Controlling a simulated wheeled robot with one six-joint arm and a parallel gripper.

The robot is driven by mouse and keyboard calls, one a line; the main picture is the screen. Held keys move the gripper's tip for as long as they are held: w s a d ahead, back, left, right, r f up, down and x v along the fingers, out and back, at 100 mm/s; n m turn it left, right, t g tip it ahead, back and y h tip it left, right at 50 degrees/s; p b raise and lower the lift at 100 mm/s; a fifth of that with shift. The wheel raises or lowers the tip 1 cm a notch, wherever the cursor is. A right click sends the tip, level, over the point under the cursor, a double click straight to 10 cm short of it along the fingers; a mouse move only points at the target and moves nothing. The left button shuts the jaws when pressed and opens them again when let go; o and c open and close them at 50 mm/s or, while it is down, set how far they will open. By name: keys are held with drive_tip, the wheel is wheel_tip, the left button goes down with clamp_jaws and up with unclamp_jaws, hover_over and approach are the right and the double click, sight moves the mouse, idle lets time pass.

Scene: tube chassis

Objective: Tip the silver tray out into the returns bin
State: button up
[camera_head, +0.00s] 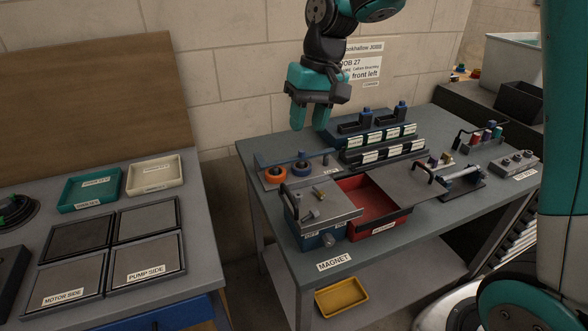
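A silver-grey metal tray (338,199) with small metal parts on it sits on a blue box at the front of the grey bench, above a "MAGNET" label. A black handle shows at its left side. A red open bin (371,203) stands just right of it; its front label is too small to read, so I cannot tell if it is the returns bin. A flat grey plate (405,180) with a dark handle is right of the red bin. My gripper (309,124) hangs above the bench's back left, fingers down, open and empty, apart from the tray.
Labelled dark racks (382,142) stand behind the bins. Orange rings (275,175) are at the bench's left. A yellow tray (342,296) lies on the lower shelf. A left table holds teal (91,188) and cream (154,174) trays. A pale tub (515,58) is at back right.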

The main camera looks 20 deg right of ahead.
sight(291, 196)
drive_tip(key=a+f, duration=0.1)
drive_tip(key=f, duration=0.4)
drive_tip(key=a+f+p, duration=0.1)
drive_tip(key=f, duration=0.5)
drive_tip(key=a+f+p, duration=0.1)
drive_tip(key=f, duration=0.5)
drive_tip(key=shift+w, duration=0.3)
clamp_jaws()
